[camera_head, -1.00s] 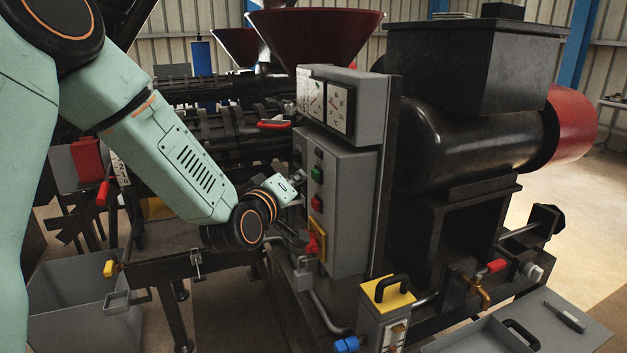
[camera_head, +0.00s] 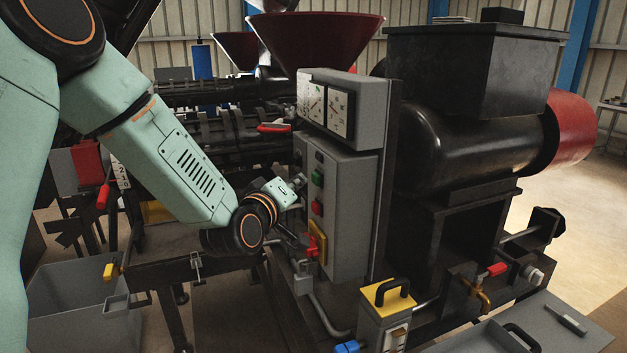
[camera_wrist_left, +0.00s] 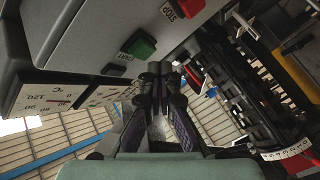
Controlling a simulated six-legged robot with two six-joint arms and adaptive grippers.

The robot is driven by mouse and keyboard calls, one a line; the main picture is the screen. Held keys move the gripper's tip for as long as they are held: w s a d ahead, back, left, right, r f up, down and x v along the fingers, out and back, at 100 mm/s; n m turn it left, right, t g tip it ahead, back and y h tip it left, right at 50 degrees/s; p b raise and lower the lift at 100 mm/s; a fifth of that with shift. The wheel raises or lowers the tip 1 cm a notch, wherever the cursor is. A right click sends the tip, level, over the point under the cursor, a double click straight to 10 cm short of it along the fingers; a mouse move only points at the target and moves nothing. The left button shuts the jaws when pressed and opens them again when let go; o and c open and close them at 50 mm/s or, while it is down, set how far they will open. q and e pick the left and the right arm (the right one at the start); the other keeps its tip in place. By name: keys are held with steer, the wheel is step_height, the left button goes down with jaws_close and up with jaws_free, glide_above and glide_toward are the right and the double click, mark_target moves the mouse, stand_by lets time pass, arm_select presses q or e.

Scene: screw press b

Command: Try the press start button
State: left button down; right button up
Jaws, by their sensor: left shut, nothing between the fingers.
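The green start button (camera_head: 318,178) is on the front of the grey control box (camera_head: 348,215), above a red stop button (camera_head: 316,207). In the left wrist view the green button (camera_wrist_left: 141,45) is up and left of my fingertips, with a START label (camera_wrist_left: 113,70) beside it. My left gripper (camera_head: 299,181) is shut and empty, close in front of the box near the green button. In the left wrist view its fingertips (camera_wrist_left: 160,72) look apart from the button; the exact distance cannot be told. The red stop button (camera_wrist_left: 184,6) shows at the top edge there. My right gripper is not in view.
A gauge box (camera_head: 340,105) tops the control box. A red-and-yellow switch (camera_head: 317,243) sits below the buttons. A red-handled lever (camera_head: 273,127) is behind my gripper. The black press body (camera_head: 470,145) stands right; a grey bin (camera_head: 85,310) stands lower left.

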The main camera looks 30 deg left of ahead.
arm_select(q)
steer(key=shift+w+d, duration=0.1)
steer(key=shift+w, duration=0.05)
steer(key=shift+w+d, duration=0.2)
stand_by(0.3)
steer(key=shift+w+d+b, duration=0.25)
steer(key=shift+w+b, duration=0.1)
steer(key=shift+b, duration=0.15)
stand_by(0.8)
steer(key=shift+s+a, duration=0.15)
steer(key=shift+s+a+p, duration=0.4)
steer(key=shift+s+a, duration=0.05)
steer(key=shift+s, duration=0.15)
steer(key=s+a+p, duration=0.3)
steer(key=p, duration=0.1)
steer(key=shift+s, duration=0.35)
